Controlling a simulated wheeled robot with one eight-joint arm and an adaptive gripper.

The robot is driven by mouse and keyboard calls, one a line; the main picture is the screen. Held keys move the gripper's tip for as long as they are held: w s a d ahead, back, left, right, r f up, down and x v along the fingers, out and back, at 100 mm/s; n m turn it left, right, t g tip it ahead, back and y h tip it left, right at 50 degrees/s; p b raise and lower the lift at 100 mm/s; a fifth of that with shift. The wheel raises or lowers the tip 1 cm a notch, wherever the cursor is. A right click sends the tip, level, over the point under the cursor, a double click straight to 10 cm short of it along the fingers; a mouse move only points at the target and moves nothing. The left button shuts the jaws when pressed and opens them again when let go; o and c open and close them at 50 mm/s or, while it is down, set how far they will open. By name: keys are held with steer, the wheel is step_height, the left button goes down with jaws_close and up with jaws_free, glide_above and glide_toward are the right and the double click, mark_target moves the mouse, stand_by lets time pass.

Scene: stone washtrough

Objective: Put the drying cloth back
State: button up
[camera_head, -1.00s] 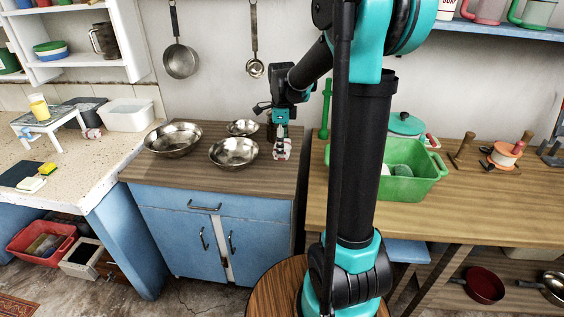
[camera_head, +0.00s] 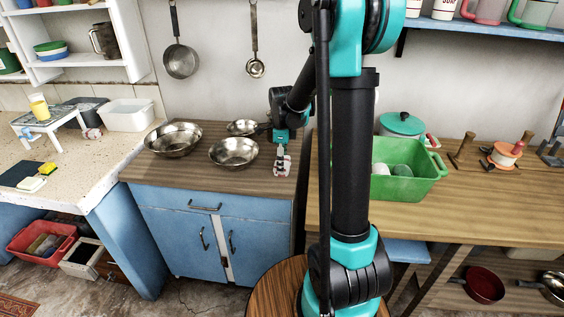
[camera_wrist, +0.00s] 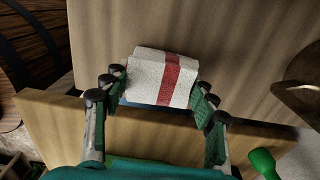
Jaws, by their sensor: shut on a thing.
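The drying cloth (camera_wrist: 160,78) is a small folded white cloth with a red stripe. My gripper (camera_wrist: 158,98) is shut on it, with fingers at its left and right sides. In the head view the cloth (camera_head: 281,169) shows below my gripper (camera_head: 281,155), over the right part of the brown wooden top (camera_head: 215,182) of the blue cabinet, right of the steel bowls. I cannot tell whether the cloth touches the top.
Several steel bowls (camera_head: 233,152) stand left of my gripper; a bowl edge (camera_wrist: 300,92) shows in the wrist view. A green tub (camera_head: 412,187) stands on the right-hand bench. My arm hides part of that bench. The front of the cabinet top is clear.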

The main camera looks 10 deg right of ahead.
steer(key=o, duration=1.1)
step_height(320, 180, up, 12)
steer(key=shift+r, duration=0.15)
